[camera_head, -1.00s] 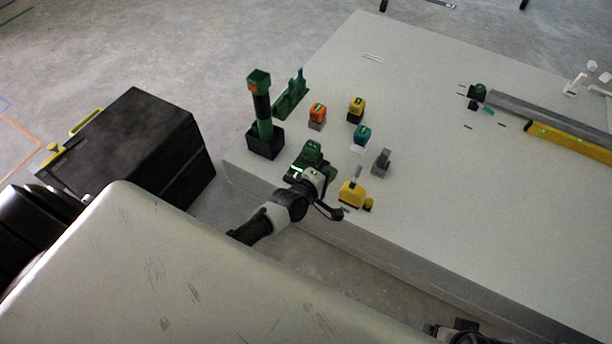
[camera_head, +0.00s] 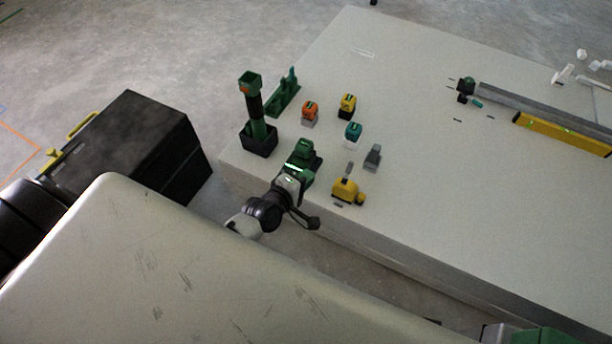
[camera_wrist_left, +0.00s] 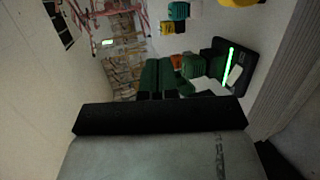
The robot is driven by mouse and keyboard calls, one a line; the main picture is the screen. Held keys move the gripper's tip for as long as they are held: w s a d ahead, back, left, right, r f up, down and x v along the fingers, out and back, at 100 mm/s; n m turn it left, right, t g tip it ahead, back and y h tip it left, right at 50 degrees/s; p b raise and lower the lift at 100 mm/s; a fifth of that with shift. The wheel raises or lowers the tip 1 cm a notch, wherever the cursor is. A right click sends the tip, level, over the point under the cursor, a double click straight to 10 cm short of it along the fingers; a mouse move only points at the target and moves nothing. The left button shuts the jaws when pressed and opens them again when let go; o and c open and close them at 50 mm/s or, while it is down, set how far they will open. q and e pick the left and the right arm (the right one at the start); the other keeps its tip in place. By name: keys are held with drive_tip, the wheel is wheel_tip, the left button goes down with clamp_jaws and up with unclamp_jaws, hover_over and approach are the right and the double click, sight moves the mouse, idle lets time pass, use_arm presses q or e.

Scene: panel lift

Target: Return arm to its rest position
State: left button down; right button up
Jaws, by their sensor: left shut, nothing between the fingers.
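My left arm comes in over the near edge of the white table. In the head view its gripper (camera_head: 298,165) is at that edge, by a green light strip. In the left wrist view the two green fingers (camera_wrist_left: 158,75) lie close together, shut and empty. Part of the front of the gripper is hard to separate from green parts behind it in the head view.
A dark holder (camera_head: 260,143) with a green and black post stands left of the gripper. Orange (camera_head: 310,110), yellow (camera_head: 347,104) and teal (camera_head: 353,132) blocks stand beyond. A yellow piece (camera_head: 345,190) lies right of the gripper. The table's middle is clear.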

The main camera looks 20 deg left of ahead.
idle(0.3)
use_arm(q)
drive_tip(key=s+d+f+m+g, duration=0.2)
drive_tip(key=s+f+m+g, duration=0.4)
drive_tip(key=s+f+m, duration=0.3)
drive_tip(key=s+a+f+m+g+y+p, duration=0.1)
drive_tip(key=s+p, duration=0.4)
drive_tip(key=s, duration=0.5)
drive_tip(key=s+a+f+m+g+y+p, duration=0.1)
drive_tip(key=s+a+f+m+g+p, duration=0.1)
drive_tip(key=s, duration=0.8)
drive_tip(key=s+a+f+m+g+y+p, duration=0.1)
drive_tip(key=s+m+g+p, duration=0.3)
drive_tip(key=s+p, duration=0.6)
drive_tip(key=shift+s+a+f+m+y, duration=0.15)
drive_tip(key=shift+a+f+m+y, duration=0.15)
drive_tip(key=shift+a+f+m, duration=0.75)
use_arm(e)
drive_tip(key=s+d+f, duration=0.1)
drive_tip(key=s, duration=0.7)
drive_tip(key=s+d+f+g, duration=0.1)
drive_tip(key=s+d, duration=0.1)
drive_tip(key=s, duration=0.7)
drive_tip(key=shift+s+f+g, duration=0.3)
drive_tip(key=shift+f, duration=0.1)
use_arm(q)
drive_tip(key=shift+d+r, duration=0.15)
drive_tip(key=shift+d, duration=0.15)
